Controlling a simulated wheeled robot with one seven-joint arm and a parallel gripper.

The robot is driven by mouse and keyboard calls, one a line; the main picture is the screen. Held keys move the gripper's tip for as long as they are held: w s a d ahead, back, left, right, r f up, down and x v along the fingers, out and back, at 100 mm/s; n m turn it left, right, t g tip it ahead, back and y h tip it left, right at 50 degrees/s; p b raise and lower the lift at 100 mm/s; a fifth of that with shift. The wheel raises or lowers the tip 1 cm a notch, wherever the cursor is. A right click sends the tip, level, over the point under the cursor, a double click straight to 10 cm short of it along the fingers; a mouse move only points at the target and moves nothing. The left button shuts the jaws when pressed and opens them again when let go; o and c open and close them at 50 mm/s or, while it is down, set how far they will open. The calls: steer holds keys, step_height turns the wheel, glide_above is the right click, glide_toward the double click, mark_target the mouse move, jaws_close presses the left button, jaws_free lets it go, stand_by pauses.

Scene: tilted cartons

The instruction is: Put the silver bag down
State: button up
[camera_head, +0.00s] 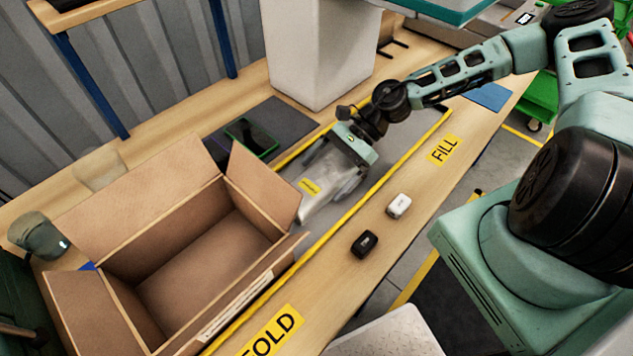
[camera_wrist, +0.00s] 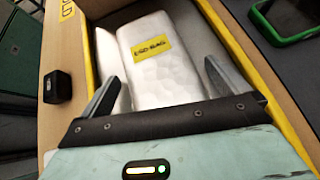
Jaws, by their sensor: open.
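The silver bag (camera_head: 318,183) is pale and shiny with a yellow label, and lies on the grey strip between the yellow lines, just right of the open carton. In the wrist view the bag (camera_wrist: 160,85) shows its label reading ESD-BAG. My gripper (camera_head: 332,172) is over the bag, with its fingers spread to either side. In the wrist view my gripper (camera_wrist: 163,88) is open, and the bag's near end is hidden behind its body. A second pale shape shows left of the bag there; I cannot tell if it is part of it.
The open cardboard carton (camera_head: 200,262) looks empty, its flaps spread. A black item (camera_head: 364,244) and a white item (camera_head: 399,206) sit on the wooden front edge. A green-rimmed device (camera_head: 250,138) lies on a dark mat behind. A white bin (camera_head: 318,55) stands at the back.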

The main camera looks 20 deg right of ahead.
steer(key=c, duration=0.9)
steer(key=shift+r, duration=0.1)
steer(key=shift+c, duration=0.3)
